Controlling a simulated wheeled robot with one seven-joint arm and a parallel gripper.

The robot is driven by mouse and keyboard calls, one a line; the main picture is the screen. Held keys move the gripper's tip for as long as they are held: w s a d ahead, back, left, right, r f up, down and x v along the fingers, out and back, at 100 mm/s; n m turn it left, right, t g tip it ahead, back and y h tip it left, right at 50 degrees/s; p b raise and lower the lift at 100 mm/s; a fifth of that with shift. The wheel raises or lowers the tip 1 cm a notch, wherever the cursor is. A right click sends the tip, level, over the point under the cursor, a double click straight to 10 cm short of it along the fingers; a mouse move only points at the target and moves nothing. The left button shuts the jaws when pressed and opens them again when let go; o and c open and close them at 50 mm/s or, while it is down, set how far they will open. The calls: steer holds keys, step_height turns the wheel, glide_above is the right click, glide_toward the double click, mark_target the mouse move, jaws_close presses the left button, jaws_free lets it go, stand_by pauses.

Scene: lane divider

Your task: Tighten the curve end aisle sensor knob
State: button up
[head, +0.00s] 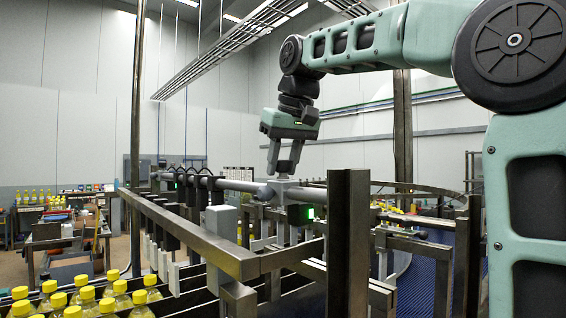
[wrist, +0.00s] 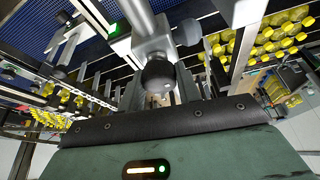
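My gripper (head: 284,172) points down over a grey sensor clamp (head: 288,189) on a horizontal pipe (head: 236,185). Its two fingers are apart, with their tips just at the clamp's top. In the wrist view a dark round knob (wrist: 158,76) sits between the fingers of my gripper (wrist: 160,88), in front of the clamp block (wrist: 152,44). Whether the fingers touch the knob is not clear. A smaller grey knob (wrist: 188,32) sticks out at the clamp's side; it also shows in the head view (head: 265,193). A green-lit sensor (head: 300,214) is beside the clamp.
A steel post (head: 348,240) and a rail (head: 190,235) stand in front of the clamp. Yellow-capped bottles (head: 90,300) fill the lanes at lower left. A blue conveyor (head: 420,270) lies to the right.

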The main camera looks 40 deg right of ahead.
steer(key=shift+m, duration=0.4)
steer(key=m, duration=0.2)
steer(key=m+h, duration=0.1)
steer(key=shift+m+g+h, duration=0.3)
steer(key=shift+m, duration=0.1)
steer(key=m+g+h, duration=0.1)
steer(key=m, duration=0.3)
steer(key=shift+r, duration=0.1)
steer(key=m+g, duration=0.1)
steer(key=m, duration=0.1)
steer(key=m+h+p, duration=0.1)
steer(key=m, duration=0.2)
steer(key=shift+g, duration=0.4)
steer(key=m+g+p, duration=0.1)
steer(key=m+g, duration=0.1)
steer(key=m, duration=0.3)
steer(key=shift+p, duration=0.3)
steer(key=o, duration=1)
steer(key=shift+c, duration=0.2)
